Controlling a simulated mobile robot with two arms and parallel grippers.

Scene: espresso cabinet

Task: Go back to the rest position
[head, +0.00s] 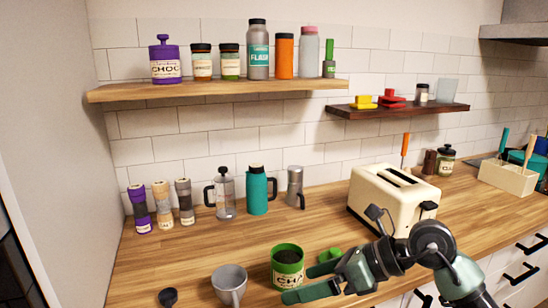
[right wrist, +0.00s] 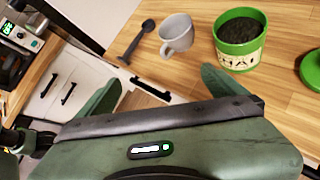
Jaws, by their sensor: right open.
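My right gripper (head: 298,284) is at the front of the counter, coming in from the right, with its fingers apart and nothing between them. In the right wrist view its two fingers (right wrist: 160,80) are spread wide, over the counter's front edge. In the head view the fingers are beside and partly in front of an open green tin (head: 287,268) with dark contents. The tin stands upright and also shows in the right wrist view (right wrist: 239,58). Its green lid (head: 330,254) lies on the counter to its right. My left gripper is in neither view.
A grey mug (head: 229,283) and a dark scoop (head: 168,297) are left of the tin. A cream toaster (head: 385,197) stands behind my right arm. A French press (head: 225,196) and teal flask (head: 257,192) stand farther back. White drawers (right wrist: 72,85) are below the counter.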

